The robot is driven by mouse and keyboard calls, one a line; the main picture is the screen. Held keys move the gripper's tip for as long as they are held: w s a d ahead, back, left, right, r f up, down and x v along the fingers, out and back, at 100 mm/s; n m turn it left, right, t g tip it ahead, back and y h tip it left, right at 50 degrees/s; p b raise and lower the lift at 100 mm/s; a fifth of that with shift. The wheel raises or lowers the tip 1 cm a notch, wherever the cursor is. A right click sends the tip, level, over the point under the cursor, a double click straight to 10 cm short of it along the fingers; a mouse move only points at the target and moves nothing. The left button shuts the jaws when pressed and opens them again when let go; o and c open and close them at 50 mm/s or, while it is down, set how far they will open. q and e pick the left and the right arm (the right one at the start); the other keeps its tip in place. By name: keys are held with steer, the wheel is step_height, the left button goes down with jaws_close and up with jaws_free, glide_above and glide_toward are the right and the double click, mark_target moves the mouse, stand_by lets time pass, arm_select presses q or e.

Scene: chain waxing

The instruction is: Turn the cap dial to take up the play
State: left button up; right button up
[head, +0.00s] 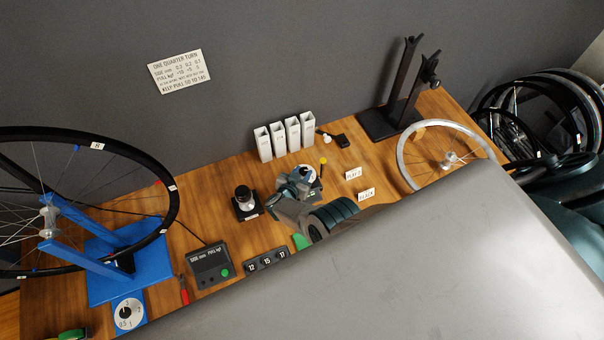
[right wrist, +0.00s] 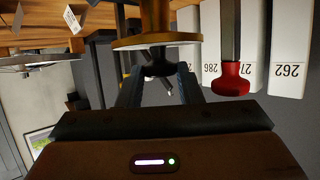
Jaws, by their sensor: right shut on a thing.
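My right gripper (head: 297,187) is at the middle of the bench, in front of the white boxes. A white round piece (head: 304,176) shows at its tips, and I cannot tell whether it is the cap dial. In the right wrist view the jaws (right wrist: 156,88) are closed in around a small dark part (right wrist: 158,69) below a brass-coloured disc (right wrist: 155,42). The grip itself is partly hidden. A white dial (head: 129,313) with numbers lies at the front left, by the blue wheel stand (head: 105,285). My left gripper is not in view.
A wheel (head: 172,187) stands in the blue stand. A console (head: 210,266) with a green button, a dark block with a silver top (head: 245,200) and white boxes (head: 278,139) are near. A black stand (head: 378,124) and silver rim (head: 403,163) are at right. A red-ended tool (right wrist: 231,78) is beside the jaws.

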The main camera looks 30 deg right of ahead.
steer(key=o, duration=0.9)
steer(key=shift+o, duration=0.2)
